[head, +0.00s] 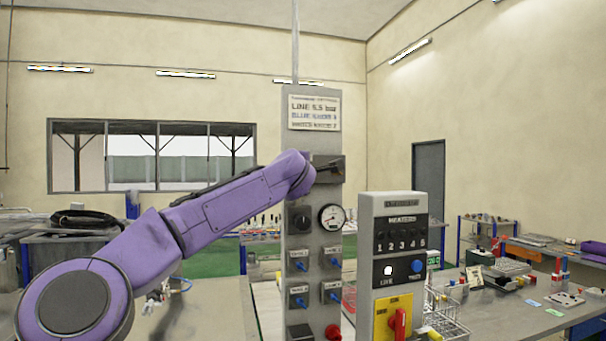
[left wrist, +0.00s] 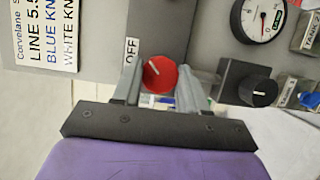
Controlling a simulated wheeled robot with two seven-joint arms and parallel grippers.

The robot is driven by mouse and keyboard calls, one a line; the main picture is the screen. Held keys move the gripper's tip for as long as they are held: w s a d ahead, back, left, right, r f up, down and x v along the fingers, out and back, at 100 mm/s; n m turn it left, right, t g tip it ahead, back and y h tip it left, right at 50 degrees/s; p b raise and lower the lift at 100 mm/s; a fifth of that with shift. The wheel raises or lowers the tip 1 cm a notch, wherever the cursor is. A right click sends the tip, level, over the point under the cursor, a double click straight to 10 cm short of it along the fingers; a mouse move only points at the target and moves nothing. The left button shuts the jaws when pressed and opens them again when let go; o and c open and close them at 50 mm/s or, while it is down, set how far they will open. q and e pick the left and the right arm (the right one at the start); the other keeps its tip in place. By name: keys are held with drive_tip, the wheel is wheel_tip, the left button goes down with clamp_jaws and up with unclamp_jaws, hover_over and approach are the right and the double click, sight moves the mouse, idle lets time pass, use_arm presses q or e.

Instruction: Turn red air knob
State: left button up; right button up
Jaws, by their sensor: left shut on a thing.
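The red air knob (left wrist: 160,74) shows in the left wrist view, round with a pale pointer line, on the grey panel (left wrist: 100,70) beside an OFF label (left wrist: 131,50). My left gripper (left wrist: 157,88) has one finger on each side of it and is shut on it. In the head view my left gripper (head: 327,170) is against the upper part of the tall grey panel (head: 300,188), below the sign, and the knob is hidden there. My right gripper is in neither view.
A pressure gauge (head: 332,216) and a black knob (head: 299,219) sit just below my gripper. Several blue-knobbed valves (head: 300,301) are lower down. A nearer grey box (head: 394,205) carries a red handle (head: 398,323) on a yellow plate. A cluttered bench (head: 480,315) stands at right.

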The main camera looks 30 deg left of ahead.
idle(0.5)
use_arm(q)
drive_tip(key=o, duration=1.1)
drive_tip(key=shift+c, duration=0.2)
drive_tip(key=b+v, duration=0.6)
drive_tip(key=v, duration=0.4)
drive_tip(key=shift+s, duration=0.2)
drive_tip(key=shift+s+d, duration=0.1)
drive_tip(key=shift+s, duration=0.05)
